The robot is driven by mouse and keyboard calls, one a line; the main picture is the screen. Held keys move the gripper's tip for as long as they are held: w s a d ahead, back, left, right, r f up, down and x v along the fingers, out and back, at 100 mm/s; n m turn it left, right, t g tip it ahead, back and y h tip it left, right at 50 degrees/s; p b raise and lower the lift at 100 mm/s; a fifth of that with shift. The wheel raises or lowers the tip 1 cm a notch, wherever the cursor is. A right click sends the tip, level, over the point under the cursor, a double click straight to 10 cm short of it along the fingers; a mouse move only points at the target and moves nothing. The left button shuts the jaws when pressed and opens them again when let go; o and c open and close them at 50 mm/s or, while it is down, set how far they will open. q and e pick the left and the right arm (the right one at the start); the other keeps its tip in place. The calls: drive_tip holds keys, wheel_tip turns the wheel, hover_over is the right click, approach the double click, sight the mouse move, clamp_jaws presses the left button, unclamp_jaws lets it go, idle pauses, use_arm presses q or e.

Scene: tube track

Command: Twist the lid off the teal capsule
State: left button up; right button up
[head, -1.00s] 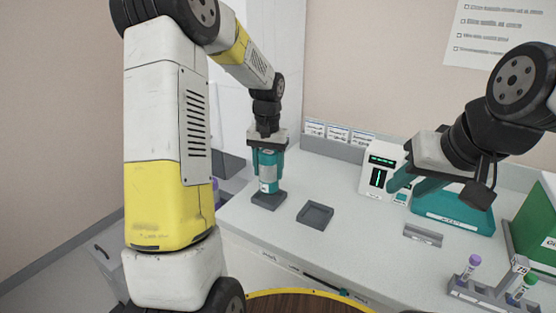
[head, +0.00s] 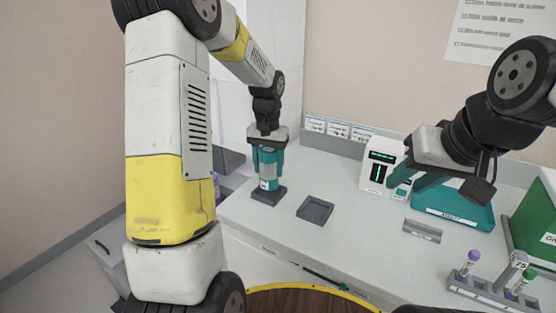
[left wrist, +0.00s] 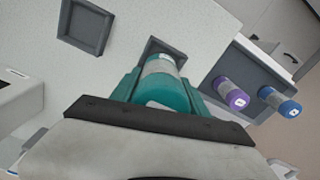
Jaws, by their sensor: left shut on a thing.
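The teal capsule (head: 268,172), with a pale middle band, stands upright in a dark grey square holder (head: 269,197) at the left of the counter. My left gripper (head: 268,153) points straight down and is shut on the capsule's top end, where the lid is; its fingers hide most of the lid. In the left wrist view the capsule (left wrist: 160,67) shows between the teal fingers, with the holder (left wrist: 155,46) beyond. My right gripper (head: 408,186) hangs empty over the counter at the right, its teal fingers apart.
An empty dark square tray (head: 315,209) lies right of the capsule. A white device (head: 380,168), a teal-based unit (head: 455,213), a grey block (head: 422,232) and a tube rack (head: 490,290) stand further right. Purple (left wrist: 232,95) and blue (left wrist: 280,101) capped tubes sit near the capsule.

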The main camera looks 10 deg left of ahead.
use_arm(q)
drive_tip(key=shift+f, duration=0.4)
drive_tip(key=shift+f, duration=0.2)
drive_tip(key=shift+f, duration=0.15)
idle(0.4)
drive_tip(key=shift+f, duration=0.5)
idle(0.3)
